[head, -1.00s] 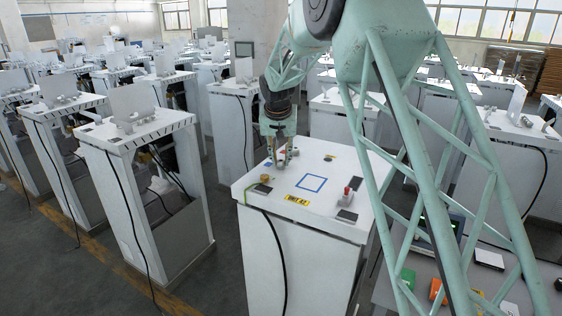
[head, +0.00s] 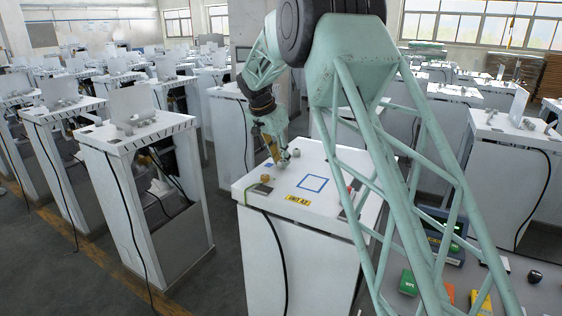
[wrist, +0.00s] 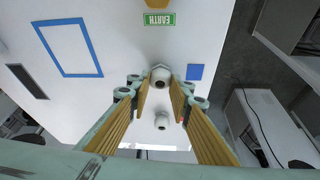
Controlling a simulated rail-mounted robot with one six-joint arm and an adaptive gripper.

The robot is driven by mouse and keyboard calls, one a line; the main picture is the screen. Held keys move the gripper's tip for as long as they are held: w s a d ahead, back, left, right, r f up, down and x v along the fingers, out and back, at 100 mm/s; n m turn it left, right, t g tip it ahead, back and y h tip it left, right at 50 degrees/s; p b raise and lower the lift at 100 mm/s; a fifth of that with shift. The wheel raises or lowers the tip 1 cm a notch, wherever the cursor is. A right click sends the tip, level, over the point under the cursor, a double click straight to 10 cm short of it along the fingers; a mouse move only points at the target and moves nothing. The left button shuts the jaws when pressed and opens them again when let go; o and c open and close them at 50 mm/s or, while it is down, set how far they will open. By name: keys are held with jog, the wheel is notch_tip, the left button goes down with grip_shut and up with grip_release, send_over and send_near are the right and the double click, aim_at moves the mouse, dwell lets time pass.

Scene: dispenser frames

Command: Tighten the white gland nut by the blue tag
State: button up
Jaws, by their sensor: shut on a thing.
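A white gland nut (wrist: 160,76) stands on the white top of the cabinet, beside the small blue tag (wrist: 194,72) in the wrist view. My gripper (wrist: 161,87) has one yellow-padded finger on each side of this nut and is shut on it. In the head view my gripper (head: 278,160) leans down onto the cabinet top, close to the blue tag (head: 268,167); it mostly hides the nut there. A second white gland (wrist: 162,121) shows between the fingers, nearer the wrist; it is not gripped.
The cabinet top carries a blue square outline (head: 313,183), a yellow unit label (head: 298,200), a brass-coloured fitting (head: 266,178) and a dark plate (head: 262,189). A green EARTH label (wrist: 159,19) lies beyond the nut. My arm covers the cabinet's right side. Other cabinets stand around.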

jog(key=m+g, duration=0.1)
jog(key=m, duration=0.2)
jog(key=shift+a+h+p, duration=0.1)
jog(key=shift+h+p, duration=0.25)
jog(key=shift+h, duration=0.05)
jog(key=shift+w+m+g+h+p, duration=0.1)
jog(key=shift+m+g+h+p, duration=0.4)
jog(key=shift+m+p, duration=1.05)
jog(key=shift+m+b, duration=0.4)
jog(key=shift+m, duration=0.25)
jog(key=o, duration=0.8)
jog(key=shift+o, duration=0.2)
jog(key=shift+a+r, duration=0.1)
jog(key=shift+r, duration=0.05)
jog(key=v, duration=1.1)
jog(key=shift+r, duration=0.35)
jog(key=shift+w, duration=0.1)
